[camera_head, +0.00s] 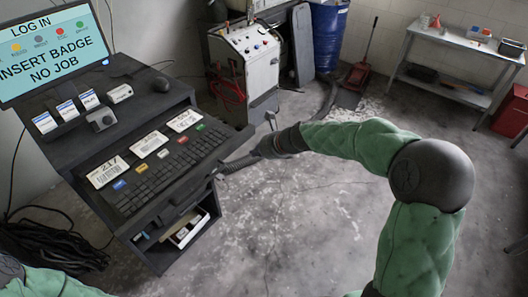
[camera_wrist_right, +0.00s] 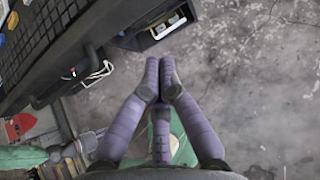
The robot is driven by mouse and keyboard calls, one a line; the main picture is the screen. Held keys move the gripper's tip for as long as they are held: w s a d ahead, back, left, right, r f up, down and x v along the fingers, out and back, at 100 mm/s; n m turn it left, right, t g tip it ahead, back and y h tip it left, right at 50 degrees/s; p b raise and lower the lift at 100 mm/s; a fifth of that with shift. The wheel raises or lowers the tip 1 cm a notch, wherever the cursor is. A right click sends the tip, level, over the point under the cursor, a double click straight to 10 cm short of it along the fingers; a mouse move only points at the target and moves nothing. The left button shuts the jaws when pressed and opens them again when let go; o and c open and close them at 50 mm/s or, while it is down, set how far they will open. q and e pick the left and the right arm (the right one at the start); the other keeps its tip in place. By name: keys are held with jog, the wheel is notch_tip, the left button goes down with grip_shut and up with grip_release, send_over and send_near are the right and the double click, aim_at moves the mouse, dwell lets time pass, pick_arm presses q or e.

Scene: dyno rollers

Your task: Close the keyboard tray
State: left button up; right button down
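The dark keyboard tray (camera_head: 229,139) is pulled out from the workstation in the head view. It carries a black keyboard (camera_head: 152,187) with several coloured keys and several white barcode cards (camera_head: 108,171). My right gripper (camera_head: 222,169) is at the tray's right front side, low beside its edge; contact cannot be told. In the right wrist view the gripper's purple-grey fingers (camera_wrist_right: 160,84) meet at their tips with nothing visible between them. The tray's dark body (camera_wrist_right: 50,52) lies up and left of them there. My left arm shows only at the lower left; its gripper is out of view.
A white machine (camera_head: 247,65), blue barrel (camera_head: 327,38) and metal bench (camera_head: 455,40) stand behind. The middle floor is clear.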

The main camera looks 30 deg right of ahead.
pick_arm(q)
jog(key=shift+f, duration=0.25)
pick_arm(e)
jog(key=w+a+f, duration=0.1)
jog(key=w+a, duration=0.1)
jog(key=w, duration=0.3)
jog(key=shift+w+f, duration=0.25)
jog(key=shift+f, duration=0.15)
pick_arm(q)
jog(key=shift+r, duration=0.1)
